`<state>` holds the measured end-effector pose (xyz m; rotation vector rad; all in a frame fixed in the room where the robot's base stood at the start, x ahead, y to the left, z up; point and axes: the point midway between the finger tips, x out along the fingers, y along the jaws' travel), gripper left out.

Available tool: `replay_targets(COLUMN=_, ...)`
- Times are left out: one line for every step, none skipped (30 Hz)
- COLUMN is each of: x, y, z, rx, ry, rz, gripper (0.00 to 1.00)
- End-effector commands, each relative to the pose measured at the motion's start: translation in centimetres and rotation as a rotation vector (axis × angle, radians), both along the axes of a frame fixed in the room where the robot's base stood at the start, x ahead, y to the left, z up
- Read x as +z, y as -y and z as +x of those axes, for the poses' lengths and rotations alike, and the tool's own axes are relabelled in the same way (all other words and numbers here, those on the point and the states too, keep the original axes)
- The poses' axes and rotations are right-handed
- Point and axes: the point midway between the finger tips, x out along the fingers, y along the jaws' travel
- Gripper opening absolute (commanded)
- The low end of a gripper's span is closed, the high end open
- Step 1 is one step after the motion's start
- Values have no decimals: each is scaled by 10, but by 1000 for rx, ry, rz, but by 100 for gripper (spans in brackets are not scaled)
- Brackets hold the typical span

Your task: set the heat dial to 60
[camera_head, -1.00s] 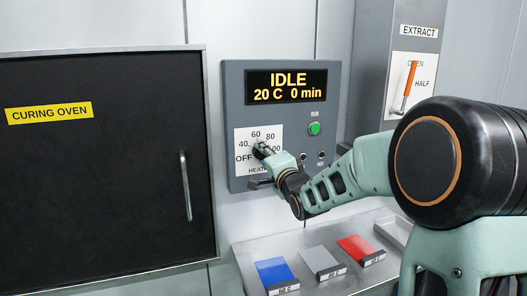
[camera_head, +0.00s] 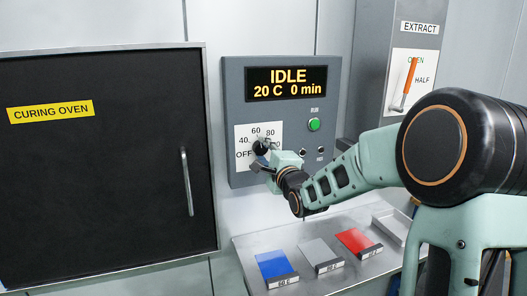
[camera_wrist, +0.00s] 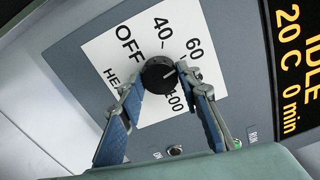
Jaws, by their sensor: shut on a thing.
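The heat dial is a round black knob on a white scale plate, seen in the head view (camera_head: 259,148) and in the wrist view (camera_wrist: 158,76). Its plate reads OFF, 40, 60, 80 and 100, with some marks partly covered by my fingers. My gripper (camera_wrist: 160,88) is shut on the dial, one finger on each side; it also shows in the head view (camera_head: 264,153). A light pointer line on the knob faces the side between 60 and 80; its exact reading is hard to tell. The display (camera_head: 287,83) reads IDLE, 20 C, 0 min.
A green run button (camera_head: 314,124) sits right of the dial. The closed curing oven (camera_head: 100,165) is at left. The extract lever (camera_head: 409,85) is at right. Blue (camera_head: 274,265), grey (camera_head: 321,259) and red (camera_head: 358,243) items lie on the ledge (camera_head: 255,241) below.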

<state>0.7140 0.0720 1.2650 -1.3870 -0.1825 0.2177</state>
Motion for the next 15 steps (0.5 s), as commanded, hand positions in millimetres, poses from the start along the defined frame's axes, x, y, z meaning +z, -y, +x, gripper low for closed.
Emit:
replay_targets(x=3, y=0, z=1, rx=-1, ry=6, rz=2, gripper=7)
replay_targets(x=2, y=0, z=1, rx=-1, ry=6, rz=2, gripper=7)
replay_targets(x=2, y=0, z=1, rx=-1, ry=6, rz=2, gripper=7)
replay_targets(x=3, y=0, z=1, rx=-1, ry=6, rz=2, gripper=7)
replay_targets(x=3, y=0, z=1, rx=-1, ry=6, rz=2, gripper=7)
replay_targets(x=3, y=0, z=1, rx=-1, ry=6, rz=2, gripper=7)
replay_targets(x=3, y=0, z=1, rx=-1, ry=6, rz=1, gripper=7)
replay_targets(x=3, y=0, z=1, rx=-1, ry=6, rz=1, gripper=7)
replay_targets(x=3, y=0, z=1, rx=-1, ry=6, rz=1, gripper=35)
replay_targets(x=3, y=0, z=1, rx=-1, ry=6, rz=1, gripper=38)
replay_targets(x=2, y=0, z=0, rx=-1, ry=5, rz=0, gripper=41)
replay_targets(x=2, y=0, z=0, rx=-1, ry=5, rz=0, gripper=46)
replay_targets(x=2, y=0, z=0, rx=-1, ry=4, rz=0, gripper=49)
replay_targets(x=2, y=0, z=0, rx=-1, ry=4, rz=0, gripper=50)
replay_targets(x=2, y=0, z=0, rx=-1, ry=3, rz=0, gripper=50)
